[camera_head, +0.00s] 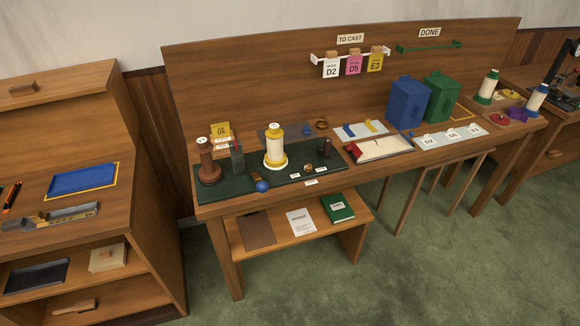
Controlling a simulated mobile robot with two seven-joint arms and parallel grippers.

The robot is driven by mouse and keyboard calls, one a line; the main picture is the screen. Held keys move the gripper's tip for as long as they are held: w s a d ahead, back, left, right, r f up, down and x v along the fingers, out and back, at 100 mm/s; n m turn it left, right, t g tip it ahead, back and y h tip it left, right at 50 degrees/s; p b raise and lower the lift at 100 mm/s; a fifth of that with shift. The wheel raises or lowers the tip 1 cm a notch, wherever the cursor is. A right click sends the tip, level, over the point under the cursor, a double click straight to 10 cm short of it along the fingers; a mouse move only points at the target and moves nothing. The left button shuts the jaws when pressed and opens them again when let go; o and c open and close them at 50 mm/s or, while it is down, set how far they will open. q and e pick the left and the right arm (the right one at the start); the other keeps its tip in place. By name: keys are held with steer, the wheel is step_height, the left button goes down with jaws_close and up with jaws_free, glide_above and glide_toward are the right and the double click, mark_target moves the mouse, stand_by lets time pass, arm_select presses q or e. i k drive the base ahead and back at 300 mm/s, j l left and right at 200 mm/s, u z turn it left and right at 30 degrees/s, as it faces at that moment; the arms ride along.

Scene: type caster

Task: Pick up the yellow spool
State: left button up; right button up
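A spool with a cream-white body and a yellow base (275,147) stands upright on the dark green mat (240,184) on the wooden workbench. It is left of the bench's middle, and its yellow ring and base show clearly. Nothing covers it from this side. Neither of my grippers is in view, and nothing touches the spool.
A brown post (207,163) and a grey block stand left of the spool; a blue ball (262,186) lies in front. Blue (407,101) and green boxes stand right. Other spools, green-based (488,87) and blue-based (536,98), stand far right. Green floor lies open in front.

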mark_target(274, 157)
steer(key=u, duration=0.45)
steer(key=i+l+u, duration=0.1)
steer(key=u, duration=0.35)
steer(key=l+u, duration=0.15)
steer(key=u, duration=0.3)
steer(key=l+u, duration=0.75)
steer(key=l, duration=0.25)
steer(key=l+u, duration=0.1)
steer(key=l, duration=0.25)
steer(key=k+l+u, duration=0.15)
steer(key=l, duration=0.25)
steer(key=k+l+u, duration=0.1)
steer(key=l, duration=0.25)
